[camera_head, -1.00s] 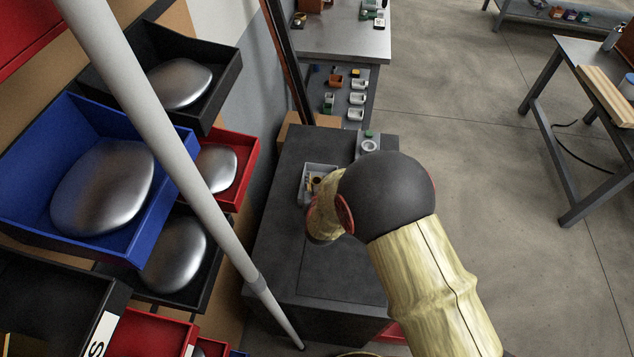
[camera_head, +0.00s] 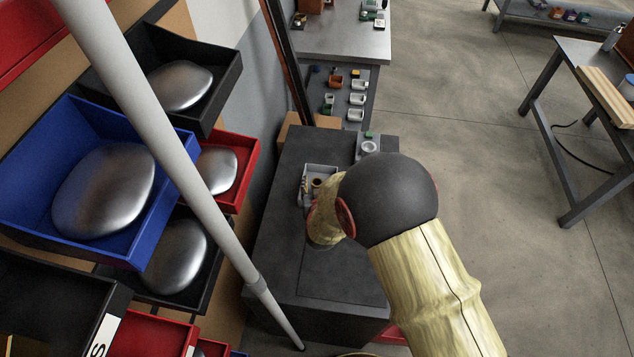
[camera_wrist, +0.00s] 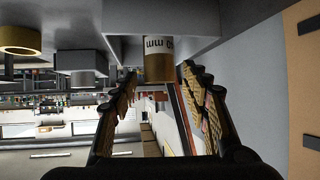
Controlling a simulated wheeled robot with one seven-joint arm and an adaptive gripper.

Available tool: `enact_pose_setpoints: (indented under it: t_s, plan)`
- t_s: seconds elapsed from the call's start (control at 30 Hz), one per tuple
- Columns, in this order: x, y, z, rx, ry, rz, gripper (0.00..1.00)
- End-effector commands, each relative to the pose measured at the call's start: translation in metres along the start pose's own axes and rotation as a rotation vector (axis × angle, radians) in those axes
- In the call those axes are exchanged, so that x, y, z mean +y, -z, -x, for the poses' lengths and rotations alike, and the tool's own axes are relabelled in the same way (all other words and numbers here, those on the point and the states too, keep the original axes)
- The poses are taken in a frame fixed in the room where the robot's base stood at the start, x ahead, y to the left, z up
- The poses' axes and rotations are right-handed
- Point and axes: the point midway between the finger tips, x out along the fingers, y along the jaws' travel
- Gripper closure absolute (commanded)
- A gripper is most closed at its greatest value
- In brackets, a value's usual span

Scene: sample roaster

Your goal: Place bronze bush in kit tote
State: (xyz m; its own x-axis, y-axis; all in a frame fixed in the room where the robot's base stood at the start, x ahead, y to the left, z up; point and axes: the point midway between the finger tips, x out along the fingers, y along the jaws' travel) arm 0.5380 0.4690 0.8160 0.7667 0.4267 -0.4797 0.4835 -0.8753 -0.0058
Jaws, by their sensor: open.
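The small grey tote (camera_head: 322,167) stands on the dark bench in the head view. A brass-coloured round piece with a dark opening (camera_head: 317,183) and some small yellowish parts show in it. In the wrist view my gripper (camera_wrist: 159,70) is open. A bronze-coloured cylinder with a white "mm" label band (camera_wrist: 158,62) shows between its fingertips, with a gap on each side. A brass-coloured ring (camera_wrist: 20,38) is at the upper left there. I cannot tell for sure which is the bronze bush. My arm hides the gripper in the head view.
The dark bench top (camera_head: 290,255) is clear in front of the tote. A grey part with a pale ring (camera_head: 369,147) stands behind it at the right. A pale pole (camera_head: 165,120) and bins with silvery lumps, such as the blue bin (camera_head: 170,215), are at the left.

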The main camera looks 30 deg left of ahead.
Motion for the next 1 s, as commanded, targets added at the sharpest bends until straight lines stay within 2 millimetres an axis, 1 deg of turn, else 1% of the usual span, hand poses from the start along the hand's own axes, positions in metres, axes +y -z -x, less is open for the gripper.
enact_pose_setpoints:
  t_s: [0.03, 0.3, 0.4, 0.5, 0.67, 0.9, 0.97, 1.0]
  plan:
    - [0.0, 0.002, 0.011, -0.001, 0.001, 0.001, 0.53]
    - [-0.001, 0.002, 0.068, 0.0, 0.002, 0.0, 0.53]
    - [-0.001, 0.002, 0.084, 0.0, 0.001, 0.0, 0.53]
    - [0.0, 0.001, 0.096, -0.001, 0.001, 0.001, 0.53]
    - [0.0, 0.001, 0.106, 0.0, 0.001, 0.0, 0.53]
    - [0.0, 0.0, 0.107, 0.0, 0.0, 0.0, 0.53]
    - [0.003, 0.004, 0.107, -0.003, -0.001, -0.006, 0.53]
    - [0.006, 0.01, 0.108, -0.008, -0.002, -0.014, 0.53]
